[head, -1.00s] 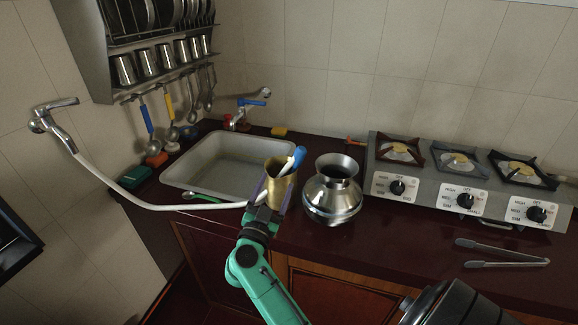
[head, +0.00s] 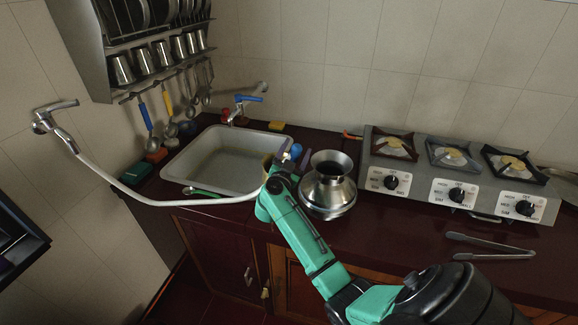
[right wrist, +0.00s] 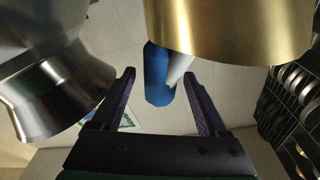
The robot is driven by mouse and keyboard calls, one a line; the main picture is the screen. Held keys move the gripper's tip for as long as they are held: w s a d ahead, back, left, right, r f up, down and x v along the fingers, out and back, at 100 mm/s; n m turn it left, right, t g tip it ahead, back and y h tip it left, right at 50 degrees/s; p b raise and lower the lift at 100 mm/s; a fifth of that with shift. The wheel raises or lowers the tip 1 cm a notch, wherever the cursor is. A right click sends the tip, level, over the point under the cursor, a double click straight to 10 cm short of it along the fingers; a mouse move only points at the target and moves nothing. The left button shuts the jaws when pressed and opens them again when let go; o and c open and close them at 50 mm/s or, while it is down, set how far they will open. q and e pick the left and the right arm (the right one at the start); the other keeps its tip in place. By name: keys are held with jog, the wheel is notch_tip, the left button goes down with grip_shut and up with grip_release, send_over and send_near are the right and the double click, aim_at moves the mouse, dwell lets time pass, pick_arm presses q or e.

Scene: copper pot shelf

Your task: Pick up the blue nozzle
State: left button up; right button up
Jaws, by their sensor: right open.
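The blue nozzle (head: 296,151) is at the end of a white hose (head: 150,197), by the brass pot (head: 266,162). In the right wrist view the nozzle (right wrist: 157,78) hangs past the brass pot's edge (right wrist: 225,45), with a white part beside it. My right gripper (head: 280,159) is in front of the brass pot and hides most of it. In the right wrist view its open fingers (right wrist: 160,74) have the nozzle between them in the picture; no contact shows, and depth is hard to tell. My left gripper is not in view.
A steel pot (head: 328,192) stands close right of my right gripper. The sink (head: 180,172) is behind and left, with a green ladle at its front. A stove (head: 440,185) and tongs (head: 490,242) are at right. A rack of utensils (head: 130,50) hangs at left.

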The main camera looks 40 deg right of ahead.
grip_shut()
jog(key=shift+r, duration=0.1)
